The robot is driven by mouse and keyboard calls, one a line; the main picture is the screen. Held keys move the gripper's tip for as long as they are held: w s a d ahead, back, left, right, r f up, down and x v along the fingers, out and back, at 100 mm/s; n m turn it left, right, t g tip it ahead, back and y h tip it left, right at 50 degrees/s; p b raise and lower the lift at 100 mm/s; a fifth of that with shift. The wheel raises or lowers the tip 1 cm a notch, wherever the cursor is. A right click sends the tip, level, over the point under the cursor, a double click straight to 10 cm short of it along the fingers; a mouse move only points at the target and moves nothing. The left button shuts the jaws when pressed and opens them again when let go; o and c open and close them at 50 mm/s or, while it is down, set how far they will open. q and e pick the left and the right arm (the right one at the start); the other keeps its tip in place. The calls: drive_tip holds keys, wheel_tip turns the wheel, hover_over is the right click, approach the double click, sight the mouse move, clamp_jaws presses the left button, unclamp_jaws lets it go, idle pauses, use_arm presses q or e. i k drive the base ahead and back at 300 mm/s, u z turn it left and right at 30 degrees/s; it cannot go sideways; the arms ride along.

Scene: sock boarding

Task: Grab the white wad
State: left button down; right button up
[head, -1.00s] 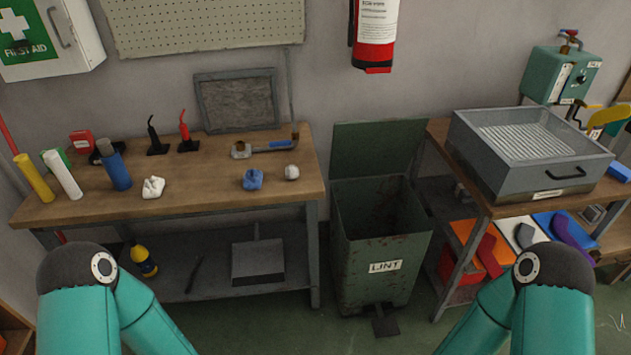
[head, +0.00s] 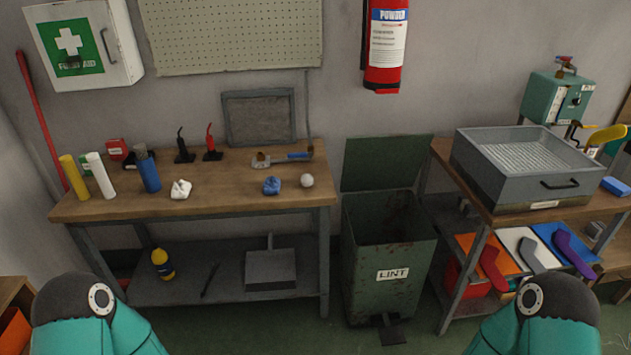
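A crumpled white wad (head: 181,189) lies on the wooden workbench (head: 225,203), right of the blue cylinder. A crumpled blue wad (head: 272,185) lies farther right on the same bench. A smoother, rounder whitish ball (head: 307,180) sits just right of the blue wad, near the bench's right end. Only upper parts of my two teal arms show at the bottom corners. Both grippers are out of the picture, so what they hold is hidden. Nothing touches the white wad.
Yellow, white and blue cylinders stand at the bench's left end. A green bin (head: 388,250) marked LINT stands open to its right. A grey tray unit (head: 530,170) sits on the right-hand table. The bench's front strip is mostly clear.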

sight(306, 179)
drive_tip(key=u, duration=0.1)
drive_tip(key=i, duration=0.9)
drive_tip(key=z, duration=0.05)
drive_tip(key=k, duration=0.6)
drive_tip(key=u, duration=0.25)
drive_tip(key=i, duration=1.3)
drive_tip(key=u, duration=0.45)
